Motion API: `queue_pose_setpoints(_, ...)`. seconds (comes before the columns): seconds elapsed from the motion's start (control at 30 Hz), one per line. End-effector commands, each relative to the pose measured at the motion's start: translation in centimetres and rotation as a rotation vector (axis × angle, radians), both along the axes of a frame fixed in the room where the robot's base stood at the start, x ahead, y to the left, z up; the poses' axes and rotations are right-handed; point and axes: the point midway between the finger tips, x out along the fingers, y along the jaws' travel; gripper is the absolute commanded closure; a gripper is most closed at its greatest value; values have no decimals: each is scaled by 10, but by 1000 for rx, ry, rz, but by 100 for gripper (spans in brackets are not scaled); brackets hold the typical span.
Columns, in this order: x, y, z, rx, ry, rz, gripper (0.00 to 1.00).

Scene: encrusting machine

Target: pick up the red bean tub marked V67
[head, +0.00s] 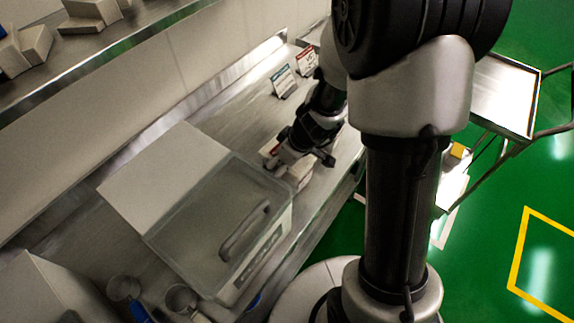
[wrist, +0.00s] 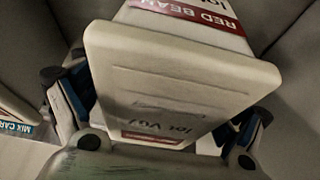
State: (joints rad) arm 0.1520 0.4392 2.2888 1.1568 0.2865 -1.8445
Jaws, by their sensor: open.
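A white lidded tub (wrist: 180,80) fills the middle of the wrist view, with lettering on its lid that reads like "lot V67". A red label strip shows at its lower edge. My gripper (wrist: 158,98) is open, with one finger on each side of the tub. I cannot tell whether the fingers touch it. In the head view my gripper (head: 299,160) is low over the steel counter, and the tub beneath it is mostly hidden by the gripper.
A blue-marked "MIX CAR" item (wrist: 16,126) is at left. In the head view, a clear lidded bin (head: 215,225) is nearby and two small signs (head: 284,81) stand behind.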

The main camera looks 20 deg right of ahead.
Motion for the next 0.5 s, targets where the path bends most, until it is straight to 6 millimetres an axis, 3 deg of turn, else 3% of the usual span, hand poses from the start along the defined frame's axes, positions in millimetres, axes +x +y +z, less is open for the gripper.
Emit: queue_pose_setpoints(0.5, 0, 0, -2, 0, 0, 0, 10)
